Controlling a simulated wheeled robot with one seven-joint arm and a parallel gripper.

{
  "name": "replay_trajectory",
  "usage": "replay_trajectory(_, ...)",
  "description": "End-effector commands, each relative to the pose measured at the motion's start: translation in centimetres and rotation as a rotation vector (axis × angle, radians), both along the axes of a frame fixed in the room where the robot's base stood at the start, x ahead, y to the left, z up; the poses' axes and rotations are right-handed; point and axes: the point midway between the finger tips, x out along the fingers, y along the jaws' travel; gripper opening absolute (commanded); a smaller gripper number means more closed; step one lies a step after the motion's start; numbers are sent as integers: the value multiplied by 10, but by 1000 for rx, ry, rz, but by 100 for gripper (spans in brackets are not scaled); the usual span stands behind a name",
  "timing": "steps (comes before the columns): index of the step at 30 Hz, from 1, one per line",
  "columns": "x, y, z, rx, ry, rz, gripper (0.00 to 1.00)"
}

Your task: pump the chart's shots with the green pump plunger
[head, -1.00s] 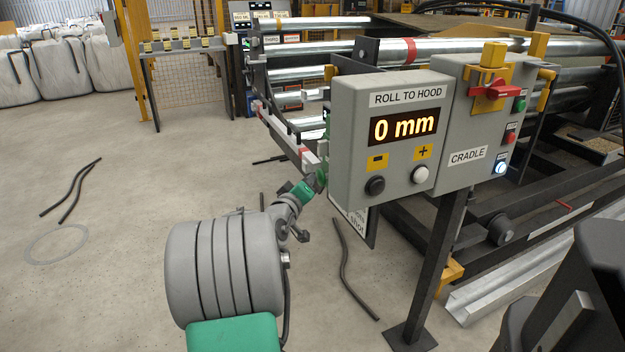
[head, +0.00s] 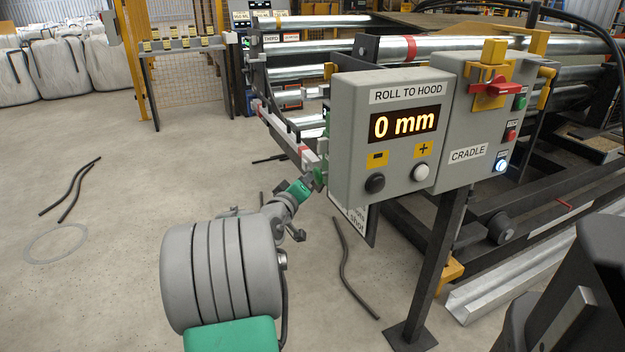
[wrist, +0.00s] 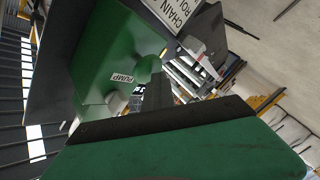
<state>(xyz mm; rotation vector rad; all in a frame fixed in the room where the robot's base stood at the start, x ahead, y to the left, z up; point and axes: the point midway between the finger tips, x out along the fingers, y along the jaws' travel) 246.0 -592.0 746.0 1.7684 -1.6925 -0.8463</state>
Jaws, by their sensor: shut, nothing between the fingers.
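The green pump housing (wrist: 100,60) fills the upper left of the wrist view, with a white PUMP label (wrist: 122,78) on its face. A rounded green plunger knob (wrist: 150,66) stands out beside the label. My gripper (wrist: 157,90) is shut and empty. Its dark fingers point at the knob and overlap it in the picture; I cannot tell whether they touch it. In the head view the gripper is hidden behind the grey control box.
The ROLL TO HOOD box (head: 385,150) reads 0 mm and stands right beside my arm. The CRADLE box (head: 480,125) adjoins it on a dark post (head: 437,265). Black hoses (head: 345,265) lie on the floor. The floor at left is largely clear.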

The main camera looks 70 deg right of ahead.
Motion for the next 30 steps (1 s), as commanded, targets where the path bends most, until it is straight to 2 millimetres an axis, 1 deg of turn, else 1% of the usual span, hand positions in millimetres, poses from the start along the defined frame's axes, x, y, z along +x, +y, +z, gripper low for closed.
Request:
replay_trajectory(9,13,14,-1,0,0,0,0)
replay_trajectory(19,15,15,-1,0,0,1,0)
replay_trajectory(30,40,40,-2,0,-1,3,0)
